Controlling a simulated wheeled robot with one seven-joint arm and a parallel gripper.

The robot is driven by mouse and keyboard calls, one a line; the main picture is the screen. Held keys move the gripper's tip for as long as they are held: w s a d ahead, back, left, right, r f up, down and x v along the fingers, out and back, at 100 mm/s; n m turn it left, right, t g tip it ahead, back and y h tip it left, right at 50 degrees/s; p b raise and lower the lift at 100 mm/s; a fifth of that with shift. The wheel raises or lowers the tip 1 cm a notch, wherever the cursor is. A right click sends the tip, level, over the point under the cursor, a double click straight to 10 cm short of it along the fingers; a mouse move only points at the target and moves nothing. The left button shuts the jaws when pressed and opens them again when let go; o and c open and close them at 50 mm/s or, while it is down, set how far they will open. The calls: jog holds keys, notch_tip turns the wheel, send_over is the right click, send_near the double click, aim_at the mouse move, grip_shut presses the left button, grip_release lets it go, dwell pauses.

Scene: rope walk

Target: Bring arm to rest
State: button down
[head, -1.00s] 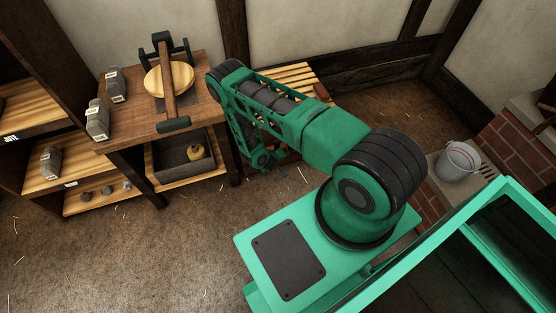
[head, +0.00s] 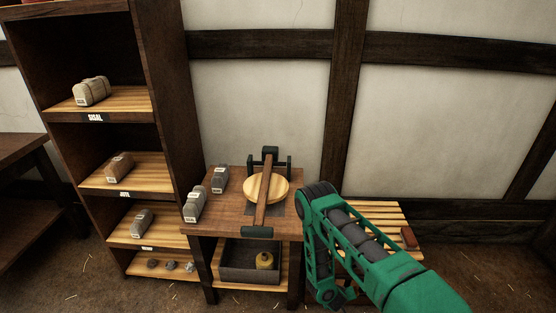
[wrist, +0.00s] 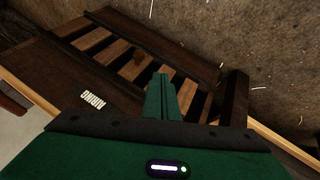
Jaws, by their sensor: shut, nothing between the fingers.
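My arm (head: 365,240) is folded, its green links bent down beside the right side of the wooden work table (head: 225,208). My gripper (wrist: 162,97) shows in the wrist view with its green fingers together and nothing between them. It hangs over or in front of a dark slatted wooden rack labelled "AIRING" (wrist: 93,101). In the head view the gripper end is low beside the table and mostly hidden by the arm. I cannot tell if it touches the rack.
On the table are a round wooden disc (head: 278,187) under a bar and two grey bundles (head: 195,204). Shelves (head: 120,105) stand left.

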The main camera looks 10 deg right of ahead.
jog(key=w+d+r+m+g+h, duration=0.1)
jog(key=w+d+r, duration=0.2)
jog(key=r, duration=0.7)
jog(key=w+d+r+m+g, duration=0.1)
jog(key=w+d+r, duration=0.15)
jog(key=r, duration=0.75)
jog(key=s+d+r+m+g, duration=0.1)
jog(key=s+d+r+m, duration=0.1)
jog(key=r, duration=0.8)
jog(key=s+d+r+m+g, duration=0.1)
jog(key=s+d+r, duration=0.15)
jog(key=r, duration=0.85)
jog(key=s+r+m+y, duration=0.2)
jog(key=s+r+y, duration=0.1)
jog(key=s+r, duration=1.2)
jog(key=s+a+r+y, duration=0.1)
jog(key=s+a+r, duration=0.1)
jog(key=s, duration=0.4)
jog(key=s+a+r+y, duration=0.1)
jog(key=s+a+r, duration=0.1)
jog(key=s+r, duration=0.2)
jog(key=s+a+r+g, duration=0.1)
jog(key=s+a+r, duration=0.1)
jog(key=s+r, duration=0.2)
jog(key=s, duration=0.3)
jog(key=shift+s+a+y, duration=0.3)
jog(key=shift+s+y, duration=0.05)
jog(key=shift+y, duration=0.05)
jog(key=shift+w+f, duration=0.3)
jog(key=shift+w, duration=0.35)
